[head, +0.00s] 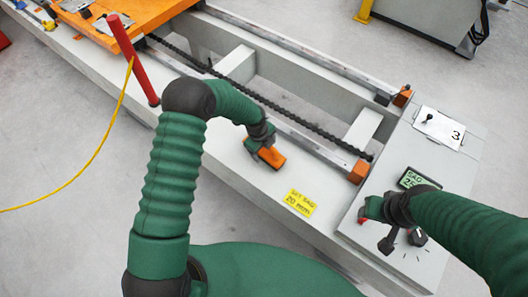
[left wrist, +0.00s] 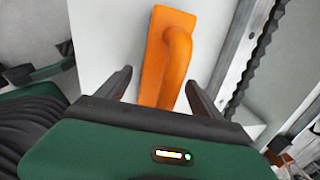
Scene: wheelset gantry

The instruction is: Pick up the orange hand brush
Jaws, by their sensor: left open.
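The orange hand brush (head: 271,157) lies on the pale top of the gantry beam, left of the yellow label. My left gripper (head: 258,146) is over its far-left end and hides part of it. In the left wrist view, the brush (left wrist: 165,55) shows its block and curved handle between the two open dark fingers (left wrist: 160,88). I cannot tell whether the fingers touch it. My right gripper (head: 372,212) is at the control box on the right, near its display and knob. Whether its jaws are open is not clear.
A yellow label (head: 299,203) lies right of the brush. A dark chain (head: 285,109) and rail run behind it along the beam. A red post (head: 132,58) with a yellow cable stands at the left. The control box (head: 435,262) closes the right end.

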